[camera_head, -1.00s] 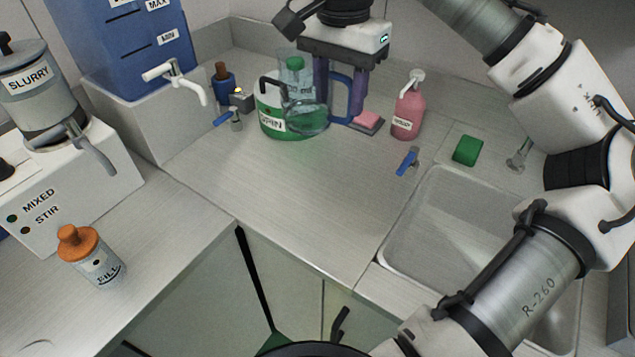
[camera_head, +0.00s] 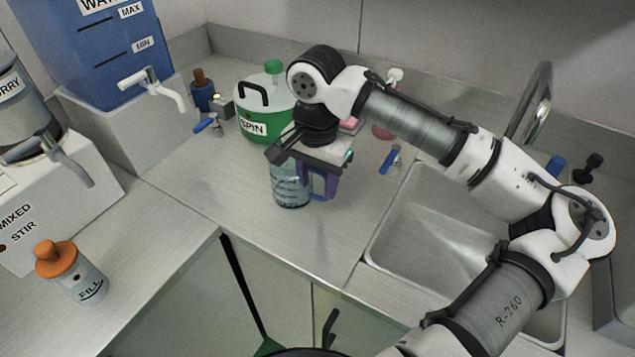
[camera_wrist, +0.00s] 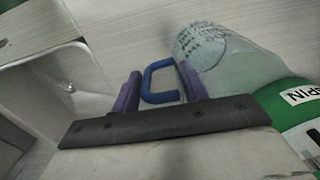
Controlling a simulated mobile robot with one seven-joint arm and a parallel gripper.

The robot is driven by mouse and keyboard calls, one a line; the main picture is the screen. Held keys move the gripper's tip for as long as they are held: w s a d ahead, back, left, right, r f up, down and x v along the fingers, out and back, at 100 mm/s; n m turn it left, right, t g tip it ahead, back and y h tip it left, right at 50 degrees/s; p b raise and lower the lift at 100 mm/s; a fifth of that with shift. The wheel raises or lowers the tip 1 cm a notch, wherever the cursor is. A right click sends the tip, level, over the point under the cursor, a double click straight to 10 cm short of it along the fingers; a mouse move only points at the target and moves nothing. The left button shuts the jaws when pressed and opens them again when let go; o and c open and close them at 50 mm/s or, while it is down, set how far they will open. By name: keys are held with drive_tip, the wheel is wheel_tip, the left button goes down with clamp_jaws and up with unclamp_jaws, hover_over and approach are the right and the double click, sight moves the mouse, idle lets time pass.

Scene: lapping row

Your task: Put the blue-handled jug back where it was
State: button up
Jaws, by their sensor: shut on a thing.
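The blue-handled jug (camera_head: 289,188) is a clear vessel with dark markings. It looks upright over the middle of the counter, partly hidden by my gripper. I cannot tell whether its base touches the counter. My gripper (camera_head: 318,186) points down with its purple fingers shut on the jug's blue handle. In the wrist view, the handle (camera_wrist: 160,82) lies between the fingers of my gripper (camera_wrist: 160,92), and the jug body (camera_wrist: 205,45) extends beyond it.
The green SPIN container (camera_head: 258,122) stands behind and left of the jug. The sink (camera_head: 425,235) is at right, with a small blue-handled valve (camera_head: 391,160) beside it. A white-spouted blue tank (camera_head: 115,55) and an orange-capped FILL bottle (camera_head: 78,275) are at left. Counter left of the jug is clear.

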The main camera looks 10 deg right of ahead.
drive_tip(key=shift+f, duration=0.6)
drive_tip(key=o, duration=1.3)
drive_tip(key=shift+f, duration=0.1)
wheel_tip(320, 180, up, 12)
drive_tip(key=shift+r, duration=0.15)
